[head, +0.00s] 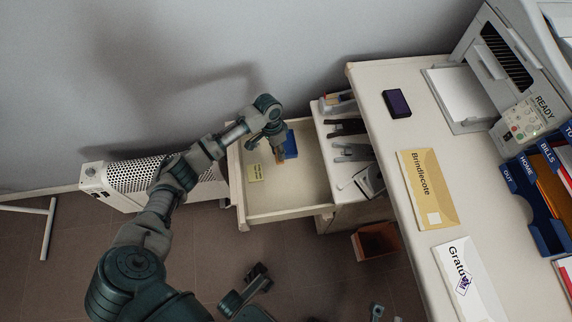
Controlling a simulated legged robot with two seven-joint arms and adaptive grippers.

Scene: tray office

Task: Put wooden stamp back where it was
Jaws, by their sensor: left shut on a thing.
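My left gripper (277,146) reaches down into the open drawer (290,214). It is shut on a small brown thing, which looks like the wooden stamp (279,158). The gripper hides most of it, and I cannot tell whether it touches the drawer floor. A blue block-like thing (291,145) is in the drawer, just right of the gripper.
The desk (394,150) at right holds a dark stamp pad (397,103), a Brindlecote envelope (428,188), a printer (500,60) and a blue letter tray (540,220). A pen organizer (345,150) adjoins the drawer. A radiator (130,177) is left; an orange-brown bin (375,241) stands below.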

